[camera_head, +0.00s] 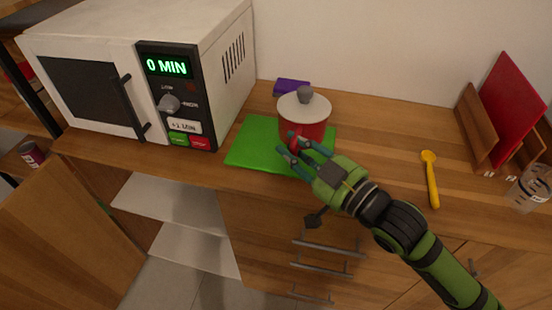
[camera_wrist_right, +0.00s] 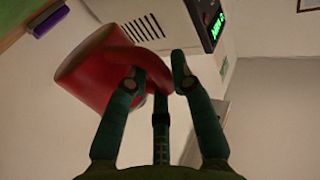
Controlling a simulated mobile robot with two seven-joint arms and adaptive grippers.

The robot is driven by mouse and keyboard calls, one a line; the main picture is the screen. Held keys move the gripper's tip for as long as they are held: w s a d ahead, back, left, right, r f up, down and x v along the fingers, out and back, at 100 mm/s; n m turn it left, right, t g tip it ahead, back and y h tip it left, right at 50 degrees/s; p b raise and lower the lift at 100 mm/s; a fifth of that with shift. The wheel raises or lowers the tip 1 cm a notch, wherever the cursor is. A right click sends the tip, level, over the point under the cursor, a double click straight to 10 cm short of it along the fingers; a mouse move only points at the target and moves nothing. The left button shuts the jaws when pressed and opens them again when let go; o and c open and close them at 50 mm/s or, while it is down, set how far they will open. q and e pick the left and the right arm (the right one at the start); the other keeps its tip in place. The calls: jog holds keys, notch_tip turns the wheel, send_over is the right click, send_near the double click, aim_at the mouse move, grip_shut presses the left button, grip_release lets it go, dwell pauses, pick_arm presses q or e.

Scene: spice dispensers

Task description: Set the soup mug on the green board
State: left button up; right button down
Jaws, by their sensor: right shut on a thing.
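The soup mug (camera_head: 317,132) is red with a white lid and a grey knob, and it is over the right part of the green board (camera_head: 250,148), roughly upright. I cannot tell whether its base touches the board. My right gripper (camera_head: 292,151) is at the near side of the mug, shut on its red handle. In the right wrist view the mug (camera_wrist_right: 90,70) shows tilted, with its handle between the fingers of my right gripper (camera_wrist_right: 158,82). My left gripper is not in view.
A white microwave (camera_head: 90,90) stands left of the board. A purple item (camera_head: 291,87) lies behind the mug. A yellow spoon (camera_head: 431,180) lies to the right. A wooden rack (camera_head: 476,130) with a red board (camera_head: 512,110) and a glass jar (camera_head: 530,188) stand at the far right.

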jog(key=w+a+f, duration=0.2)
jog(key=w, duration=0.1)
jog(key=w+a+f, duration=0.1)
jog(key=w, duration=0.1)
jog(key=shift+w+a, duration=0.15)
jog(key=shift+f, duration=2.05)
jog(key=c, duration=1.1)
grip_release()
jog(key=shift+f+b, duration=0.25)
jog(key=shift+b, duration=0.05)
jog(key=shift+r, duration=0.1)
jog(key=v, duration=1.2)
jog(key=shift+b, duration=0.35)
